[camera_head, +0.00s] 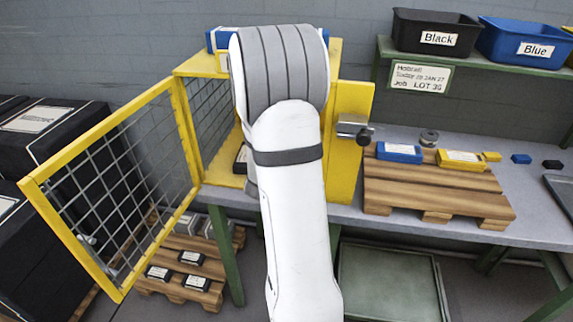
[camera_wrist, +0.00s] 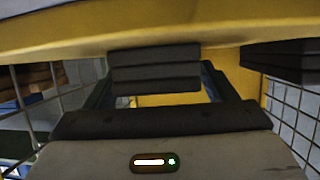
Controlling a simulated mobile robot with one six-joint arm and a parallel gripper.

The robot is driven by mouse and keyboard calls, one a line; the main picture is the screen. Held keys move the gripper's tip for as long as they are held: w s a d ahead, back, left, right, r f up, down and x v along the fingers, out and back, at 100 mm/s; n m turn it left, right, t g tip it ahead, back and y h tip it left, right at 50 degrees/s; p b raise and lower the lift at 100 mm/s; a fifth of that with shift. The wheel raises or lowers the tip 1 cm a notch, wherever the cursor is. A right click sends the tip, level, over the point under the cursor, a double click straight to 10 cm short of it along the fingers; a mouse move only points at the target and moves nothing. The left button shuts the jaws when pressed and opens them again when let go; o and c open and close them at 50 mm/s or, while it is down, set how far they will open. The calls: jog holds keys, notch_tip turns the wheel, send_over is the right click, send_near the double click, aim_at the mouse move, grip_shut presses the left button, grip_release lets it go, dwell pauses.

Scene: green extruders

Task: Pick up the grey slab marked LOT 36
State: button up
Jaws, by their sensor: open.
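No slab with a readable LOT 36 label shows. In the wrist view, a dark grey layered block (camera_wrist: 155,56) lies against the yellow cage surface, in line with the gap of my gripper (camera_wrist: 157,80). My gripper is open, one finger on each side of that gap; I cannot tell whether either touches the block. The block shows no label. A second dark layered block (camera_wrist: 284,58) is at the upper right. In the head view my arm covers my gripper and most of the cage inside; a dark labelled slab (camera_head: 240,160) shows partly beside the arm.
The yellow cage's mesh door (camera_head: 118,185) stands open to the left. A pallet (camera_head: 430,190) on the bench carries a blue slab (camera_head: 400,152) and a yellow slab (camera_head: 462,159). A sign (camera_head: 420,77) reads LOT 36. Labelled slabs (camera_head: 195,283) lie on a low pallet.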

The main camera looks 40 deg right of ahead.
jog(key=c, duration=1.2)
